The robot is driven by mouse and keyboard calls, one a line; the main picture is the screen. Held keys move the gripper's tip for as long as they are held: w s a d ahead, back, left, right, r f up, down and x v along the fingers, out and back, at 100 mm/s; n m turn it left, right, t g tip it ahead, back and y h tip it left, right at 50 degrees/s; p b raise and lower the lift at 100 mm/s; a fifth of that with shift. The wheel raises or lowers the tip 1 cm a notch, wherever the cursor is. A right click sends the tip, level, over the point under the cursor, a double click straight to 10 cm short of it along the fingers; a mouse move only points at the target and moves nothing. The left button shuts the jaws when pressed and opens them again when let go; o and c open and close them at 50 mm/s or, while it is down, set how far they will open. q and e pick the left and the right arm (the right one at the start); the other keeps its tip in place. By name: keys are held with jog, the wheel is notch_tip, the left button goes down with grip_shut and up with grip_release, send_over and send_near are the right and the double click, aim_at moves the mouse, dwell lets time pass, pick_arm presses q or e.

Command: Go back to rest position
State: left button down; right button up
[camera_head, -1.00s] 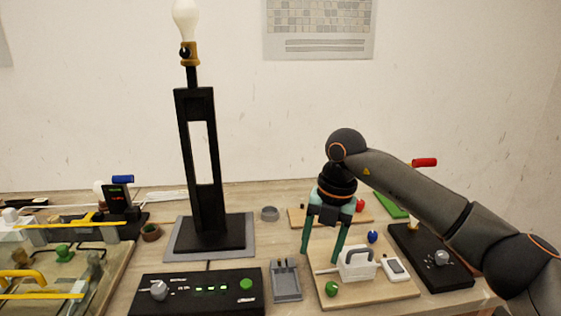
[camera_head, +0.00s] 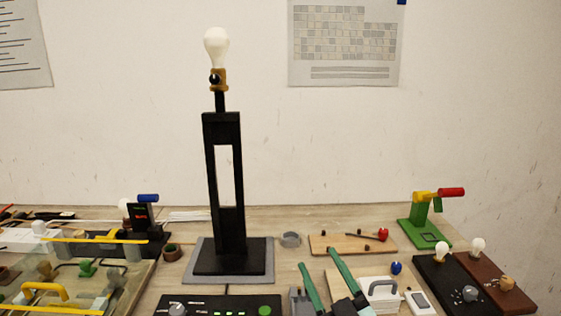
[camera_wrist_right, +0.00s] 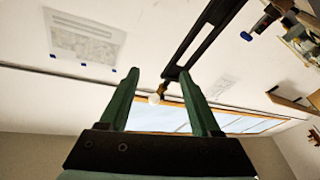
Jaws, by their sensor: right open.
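My right gripper (camera_head: 322,274) is low in the head view, pointing up and away, with its two green fingers apart and nothing between them. In the right wrist view the fingers (camera_wrist_right: 162,98) are also spread and empty, with the wall and the lamp behind them. The black table lamp (camera_head: 212,240) with a white bulb (camera_head: 217,47) stands upright on a grey mat (camera_head: 263,272), left of the gripper. The lamp also shows in the right wrist view (camera_wrist_right: 197,38). My left gripper is not in view.
A black control box (camera_head: 200,304) with a knob is at the front. A white block with a grey handle (camera_head: 379,290) is right of my gripper. A green and yellow stand with a red handle (camera_head: 420,228) and a black bulb board (camera_head: 440,275) are at the right.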

jog(key=s+d+f+m+g+h, duration=0.1)
jog(key=d+f, duration=0.1)
jog(key=f, duration=0.1)
jog(key=s+d+f+m+g+h, duration=0.1)
jog(key=d+f+m+h, duration=0.1)
jog(key=d+f, duration=0.1)
jog(key=s+d+f+m+g+h, duration=0.1)
jog(key=d+f+g+h, duration=0.1)
jog(key=f, duration=0.2)
jog(key=shift+s+d+f+m, duration=0.2)
jog(key=shift+s+f+m, duration=0.1)
jog(key=shift+s+m, duration=0.1)
jog(key=s+d+f+m+g+h, duration=0.1)
jog(key=s+d+f+g, duration=0.2)
jog(key=s+f+g, duration=0.65)
jog(key=s+d+f+g, duration=0.3)
jog(key=s+f, duration=0.3)
jog(key=s, duration=0.9)
jog(key=w+a+f+t+y+p, duration=0.1)
jog(key=w+a+f+t, duration=0.1)
jog(key=f+t, duration=0.1)
jog(key=w+a+f+t+y+p, duration=0.1)
jog(key=w+a+f+t, duration=0.1)
jog(key=f, duration=0.4)
jog(key=shift+w+f+t, duration=0.15)
jog(key=shift+w+t, duration=0.05)
jog(key=shift+t, duration=0.25)
